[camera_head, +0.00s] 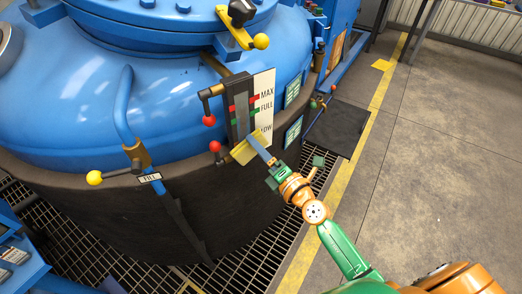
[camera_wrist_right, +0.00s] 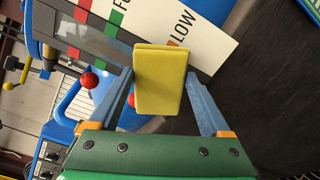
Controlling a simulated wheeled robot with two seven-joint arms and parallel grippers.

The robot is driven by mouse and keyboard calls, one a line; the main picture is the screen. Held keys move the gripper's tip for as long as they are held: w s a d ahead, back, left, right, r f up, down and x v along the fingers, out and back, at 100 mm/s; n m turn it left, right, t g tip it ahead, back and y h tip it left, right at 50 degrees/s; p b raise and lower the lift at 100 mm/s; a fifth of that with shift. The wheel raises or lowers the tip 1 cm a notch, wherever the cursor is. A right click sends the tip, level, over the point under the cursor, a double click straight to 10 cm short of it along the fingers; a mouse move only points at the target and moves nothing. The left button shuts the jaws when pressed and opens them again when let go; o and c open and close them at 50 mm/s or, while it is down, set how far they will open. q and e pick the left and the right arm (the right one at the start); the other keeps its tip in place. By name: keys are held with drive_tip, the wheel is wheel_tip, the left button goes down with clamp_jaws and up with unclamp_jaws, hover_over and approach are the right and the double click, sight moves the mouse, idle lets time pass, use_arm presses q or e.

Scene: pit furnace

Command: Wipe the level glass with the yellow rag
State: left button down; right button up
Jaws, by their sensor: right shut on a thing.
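The level glass (camera_head: 241,108) is a narrow upright gauge in a dark frame on the blue vessel, beside a white scale plate (camera_head: 264,102) marked MAX, FULL and LOW. The glass also shows at the upper left of the right wrist view (camera_wrist_right: 92,40). My right gripper (camera_head: 256,144) is shut on the folded yellow rag (camera_head: 246,150), which shows between its blue fingers in the right wrist view (camera_wrist_right: 160,82). The rag is at the lower end of the glass, near the LOW mark. I cannot tell whether it touches the glass. My left gripper is not in view.
Red-knobbed valve levers (camera_head: 209,120) stick out left of the glass. A yellow-knobbed lever (camera_head: 95,178) is further left, and another (camera_head: 260,41) is above. A floor grate (camera_head: 250,215) lies below. The concrete floor (camera_head: 445,130) at right is clear.

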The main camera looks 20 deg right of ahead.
sight(246, 92)
drive_tip(key=shift+x, duration=0.8)
drive_tip(key=shift+r, duration=0.1)
wheel_tip(246, 92, up, 4)
drive_tip(key=p, duration=0.4)
wheel_tip(246, 92, up, 3)
drive_tip(key=p, duration=0.3)
drive_tip(key=shift+w+p, duration=0.1)
drive_tip(key=shift+p, duration=0.3)
wheel_tip(246, 92, up, 8)
drive_tip(key=p, duration=0.7)
drive_tip(key=shift+f+p, duration=0.25)
drive_tip(key=shift+p, duration=0.05)
wheel_tip(246, 92, down, 15)
drive_tip(key=b, duration=1.4)
drive_tip(key=shift+b, duration=0.3)
drive_tip(key=shift+r, duration=0.15)
drive_tip(key=v, duration=0.6)
